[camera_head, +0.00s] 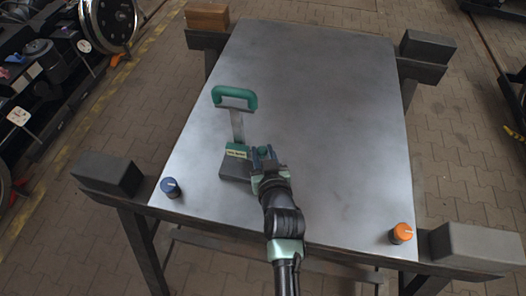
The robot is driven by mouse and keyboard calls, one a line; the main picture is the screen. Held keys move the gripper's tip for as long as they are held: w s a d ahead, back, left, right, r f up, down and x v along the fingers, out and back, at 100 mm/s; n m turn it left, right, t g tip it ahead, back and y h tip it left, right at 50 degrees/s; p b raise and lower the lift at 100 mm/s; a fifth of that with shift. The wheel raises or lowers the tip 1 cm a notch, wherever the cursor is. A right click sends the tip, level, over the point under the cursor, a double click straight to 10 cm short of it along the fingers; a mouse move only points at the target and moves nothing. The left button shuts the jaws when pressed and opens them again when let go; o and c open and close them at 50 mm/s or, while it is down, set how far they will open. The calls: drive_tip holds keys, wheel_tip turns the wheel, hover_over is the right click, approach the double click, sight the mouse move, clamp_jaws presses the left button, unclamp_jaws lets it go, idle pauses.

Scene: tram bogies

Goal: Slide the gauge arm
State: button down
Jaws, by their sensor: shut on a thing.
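The gauge lies on the grey metal plate (310,110), left of the middle. Its block (235,167) is dark below and green above, with a small yellow label. A flat metal arm (238,126) runs from the block towards the far side and ends in a green handle (234,97). My gripper (263,153) is at the right side of the block, by a small green and blue part, and is shut on part of the gauge. My gripper hides the exact contact, and I cannot tell which part is between the fingers.
A blue knob (170,187) stands at the plate's near left corner and an orange knob (401,233) at its near right. Dark blocks (108,174) and a brown block (207,16) sit on the supporting frame's ends. The plate's right half is clear. Machinery with a wheel stands at far left.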

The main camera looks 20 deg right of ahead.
idle(0.8)
wheel_tip(320, 180, up, 8)
drive_tip(key=p, duration=0.6)
drive_tip(key=shift+r, duration=0.35)
drive_tip(key=c, duration=0.9)
unclamp_jaws()
drive_tip(key=shift+o, duration=0.2)
drive_tip(key=b+v, duration=0.1)
drive_tip(key=v, duration=1.2)
drive_tip(key=shift+b, duration=0.3)
